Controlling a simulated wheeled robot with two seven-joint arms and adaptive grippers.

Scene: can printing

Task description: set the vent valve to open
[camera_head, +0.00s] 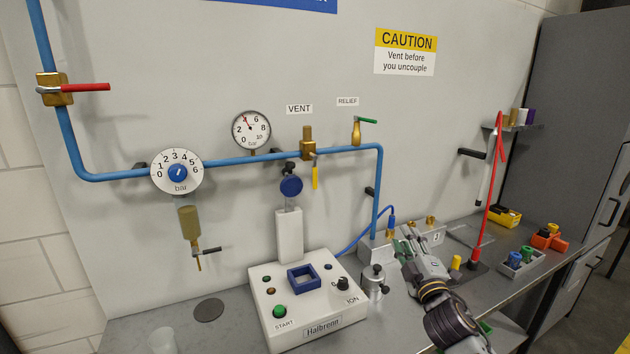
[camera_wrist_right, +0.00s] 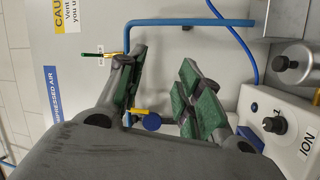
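The vent valve (camera_head: 307,142) is a brass body on the horizontal blue pipe, under the VENT label. Its yellow handle (camera_head: 315,175) hangs down, across the pipe's line. In the right wrist view the yellow handle (camera_wrist_right: 138,112) shows partly, beside the left finger, which hides part of the valve. My right gripper (camera_head: 405,243) is low over the bench, right of and below the valve, apart from it. In the right wrist view my right gripper (camera_wrist_right: 163,62) has its green-padded fingers apart with nothing between them. My left gripper is not in view.
The relief valve (camera_head: 357,132) with a green handle is right of the vent valve. A white printing machine (camera_head: 315,325) with a blue-headed column (camera_head: 290,230) stands below. A red hose stand (camera_head: 487,205) is at the right. The wall before the vent valve is clear.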

